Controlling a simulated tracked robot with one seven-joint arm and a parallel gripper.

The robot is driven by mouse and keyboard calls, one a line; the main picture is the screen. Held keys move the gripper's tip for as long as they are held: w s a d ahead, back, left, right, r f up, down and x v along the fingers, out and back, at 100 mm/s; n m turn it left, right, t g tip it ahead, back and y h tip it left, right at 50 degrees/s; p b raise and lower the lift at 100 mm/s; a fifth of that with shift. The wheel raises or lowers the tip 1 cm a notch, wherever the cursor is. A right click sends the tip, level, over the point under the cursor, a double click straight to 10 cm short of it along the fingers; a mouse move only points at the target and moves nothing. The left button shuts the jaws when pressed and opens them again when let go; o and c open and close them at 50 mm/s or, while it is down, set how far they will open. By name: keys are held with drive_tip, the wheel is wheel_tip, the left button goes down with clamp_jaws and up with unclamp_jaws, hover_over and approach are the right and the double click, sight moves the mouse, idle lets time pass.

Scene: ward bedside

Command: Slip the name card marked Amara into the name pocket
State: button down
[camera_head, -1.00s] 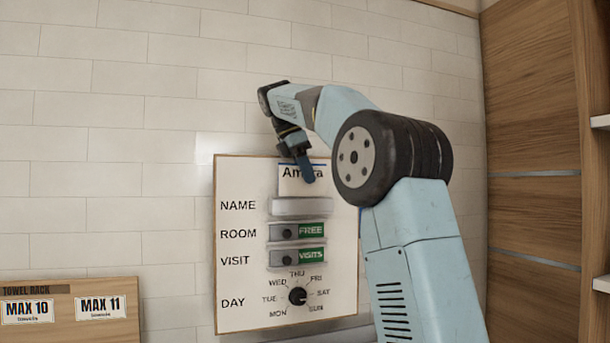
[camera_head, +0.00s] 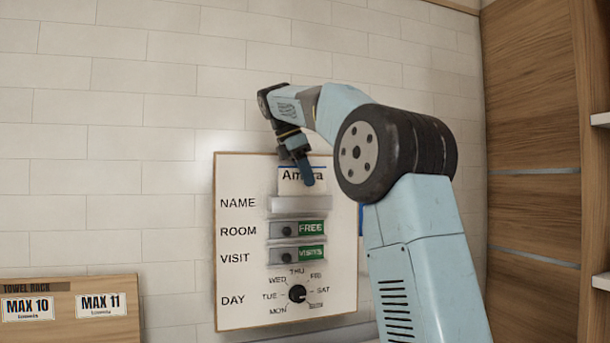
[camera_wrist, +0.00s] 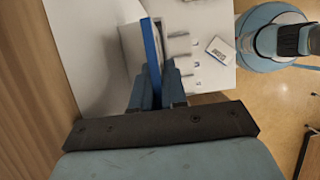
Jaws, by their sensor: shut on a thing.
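The white name card marked Amara (camera_head: 290,185) is upright in front of the board, partly covered by my fingers. My gripper (camera_head: 307,181) is shut on it from above. The name pocket (camera_head: 300,204), a pale translucent strip beside the word NAME, is directly below the card. The card's lower edge appears at the pocket's upper edge; I cannot tell whether it is inside. In the wrist view, my gripper (camera_wrist: 158,78) grips the card, whose blue-edged top (camera_wrist: 152,45) shows nearly edge-on.
The white board (camera_head: 235,285) also carries ROOM and VISIT sliders (camera_head: 283,256) and a DAY dial (camera_head: 297,293). A towel rack sign (camera_head: 65,310) is at lower left. In the wrist view, another card (camera_wrist: 220,50) lies on a white surface. A wooden cabinet (camera_head: 535,230) stands right.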

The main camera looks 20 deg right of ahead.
drive_tip(key=shift+f, duration=1)
drive_tip(key=c, duration=1.1)
unclamp_jaws()
